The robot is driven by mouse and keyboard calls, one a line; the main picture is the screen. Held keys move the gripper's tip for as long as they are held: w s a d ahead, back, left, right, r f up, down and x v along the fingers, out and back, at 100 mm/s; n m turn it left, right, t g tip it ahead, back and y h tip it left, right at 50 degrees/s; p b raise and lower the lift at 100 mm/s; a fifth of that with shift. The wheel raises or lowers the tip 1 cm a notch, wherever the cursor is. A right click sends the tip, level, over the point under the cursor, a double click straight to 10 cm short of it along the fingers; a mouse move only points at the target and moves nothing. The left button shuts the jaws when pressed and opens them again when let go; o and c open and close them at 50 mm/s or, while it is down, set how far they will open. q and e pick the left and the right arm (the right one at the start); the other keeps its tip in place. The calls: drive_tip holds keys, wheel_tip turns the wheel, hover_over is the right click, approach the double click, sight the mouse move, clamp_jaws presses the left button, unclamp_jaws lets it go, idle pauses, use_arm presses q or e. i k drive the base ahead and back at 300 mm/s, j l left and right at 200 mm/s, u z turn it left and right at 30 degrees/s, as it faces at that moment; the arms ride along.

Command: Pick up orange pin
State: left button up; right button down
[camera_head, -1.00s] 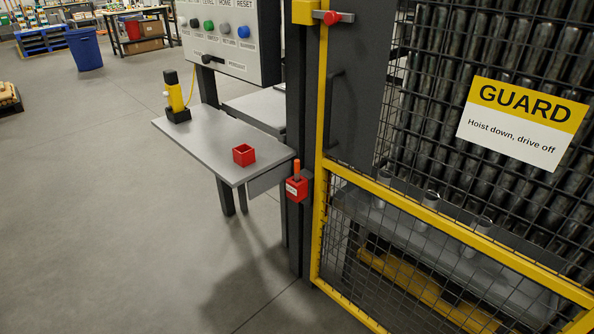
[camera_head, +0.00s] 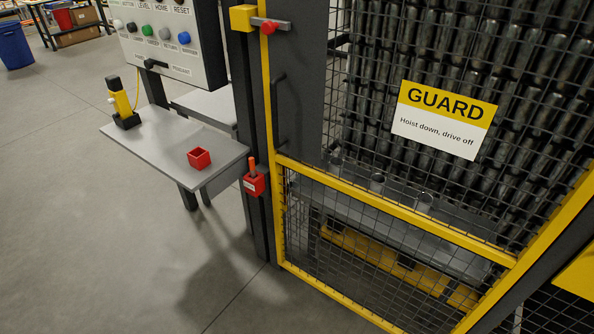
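The orange pin (camera_head: 252,166) stands upright in a small red holder (camera_head: 254,184) with a white label. The holder is fixed to the dark post at the left edge of the guard, beside the grey table's right corner. Only the pin's upper part shows; its lower end is hidden in the holder. Neither of my grippers is in view.
A grey table (camera_head: 150,141) bears an open red box (camera_head: 199,158) and a yellow-black device (camera_head: 122,105). A control panel (camera_head: 170,45) stands behind it. The yellow-framed mesh guard (camera_head: 400,225) with its sign (camera_head: 443,119) fills the right. The floor (camera_head: 80,240) at left is clear.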

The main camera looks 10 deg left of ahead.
sight(251, 160)
drive_tip(key=i+j+z, duration=0.15)
drive_tip(key=j+z, duration=0.8)
drive_tip(key=j, duration=0.25)
drive_tip(key=k+j+z, duration=0.1)
drive_tip(key=j+z, duration=0.4)
drive_tip(key=j, duration=0.15)
